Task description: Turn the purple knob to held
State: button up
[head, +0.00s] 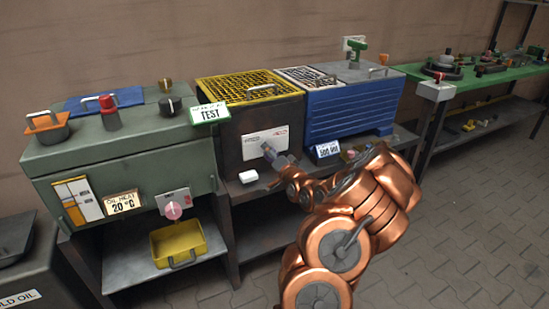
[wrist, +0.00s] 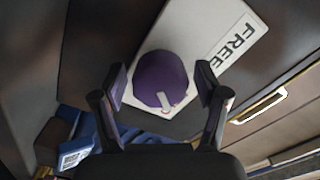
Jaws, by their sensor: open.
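The purple knob (wrist: 158,78) fills the middle of the wrist view. It sits on a white plate (wrist: 196,24) that carries the word FREE. A pale pointer mark on the knob points down and slightly right in that view, away from FREE. My gripper (wrist: 162,85) is open, with one finger on each side of the knob; I cannot tell whether either touches it. In the head view my gripper (head: 270,154) is in front of a white plate (head: 259,144) on the dark cabinet, and I cannot make out the knob there.
The dark cabinet (head: 257,113) has a yellow grate on top. A blue bin (head: 352,112) stands to its right and a green-grey unit (head: 120,150) to its left. The paved floor (head: 470,200) at right is clear.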

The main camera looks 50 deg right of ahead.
jog(key=v, duration=1.2)
dwell(0.3)
jog(key=shift+w, duration=0.1)
dwell(0.4)
jog(key=w+a+f+n+g+y, duration=0.1)
jog(key=a+f+n+g+y, duration=0.25)
jog(key=a, duration=0.55)
jog(key=w+a+f+n+g+y, duration=0.1)
jog(key=a+f+n+g+y, duration=0.3)
jog(key=a, duration=0.6)
jog(key=s+a+r+n+g+h, duration=0.1)
jog(key=s+a+r+n+g, duration=0.4)
jog(key=s+a, duration=0.75)
jog(key=s+a+r+n+g+h, duration=0.1)
jog(key=s+a+r+n+g, duration=0.4)
jog(key=s, duration=1.1)
jog(key=a+r+m+p, duration=0.1)
jog(key=a+r+p, duration=0.1)
jog(key=r+p, duration=0.9)
jog(key=s+a+r+m+g+p, duration=0.1)
jog(key=a+r+p, duration=0.1)
jog(key=r+p, duration=0.9)
notch_tip(320, 180, up, 2)
jog(key=shift+r+p, duration=0.15)
jog(key=shift+p, duration=0.15)
